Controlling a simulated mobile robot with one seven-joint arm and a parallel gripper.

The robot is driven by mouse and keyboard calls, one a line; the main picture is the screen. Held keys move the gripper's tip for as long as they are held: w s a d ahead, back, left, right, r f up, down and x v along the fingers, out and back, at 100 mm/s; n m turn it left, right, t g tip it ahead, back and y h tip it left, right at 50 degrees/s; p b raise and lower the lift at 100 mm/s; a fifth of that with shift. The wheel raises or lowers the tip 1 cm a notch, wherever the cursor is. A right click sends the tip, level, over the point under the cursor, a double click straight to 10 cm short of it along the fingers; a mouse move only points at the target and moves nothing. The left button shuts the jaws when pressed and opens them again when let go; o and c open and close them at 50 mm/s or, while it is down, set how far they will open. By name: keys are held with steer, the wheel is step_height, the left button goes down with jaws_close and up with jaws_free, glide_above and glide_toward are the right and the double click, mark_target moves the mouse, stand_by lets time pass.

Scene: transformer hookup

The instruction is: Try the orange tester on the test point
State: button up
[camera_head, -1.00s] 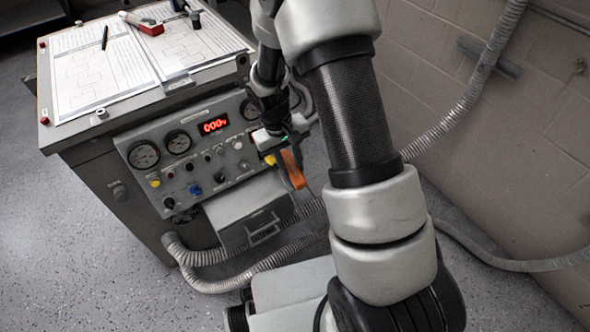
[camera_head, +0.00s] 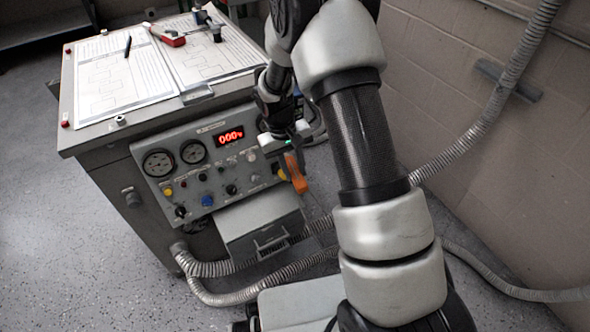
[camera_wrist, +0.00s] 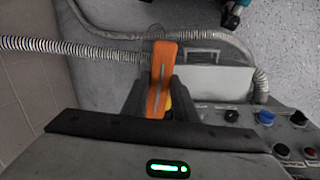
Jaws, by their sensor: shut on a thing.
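The orange tester (camera_head: 295,174) hangs from my gripper, at the right end of the cabinet's front panel in the head view. In the wrist view my gripper (camera_wrist: 160,100) is shut on the orange tester (camera_wrist: 163,68), with one dark finger on each side of it. A bit of yellow shows behind the tester on the right, probably a jack on the panel. I cannot tell whether the tester touches the panel. The test point is not clearly identifiable; my arm and gripper cover the panel's right end.
The grey control cabinet (camera_head: 120,150) has gauges, a red display reading (camera_head: 230,136) and several knobs. Papers, a pen (camera_head: 128,46) and a red tool (camera_head: 168,38) lie on top. A grey box (camera_head: 258,222) juts out below the panel. Ribbed hoses (camera_head: 240,290) run along the floor.

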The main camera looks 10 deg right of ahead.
steer(key=shift+w+a, duration=0.2)
steer(key=shift+w, duration=0.35)
stand_by(1.4)
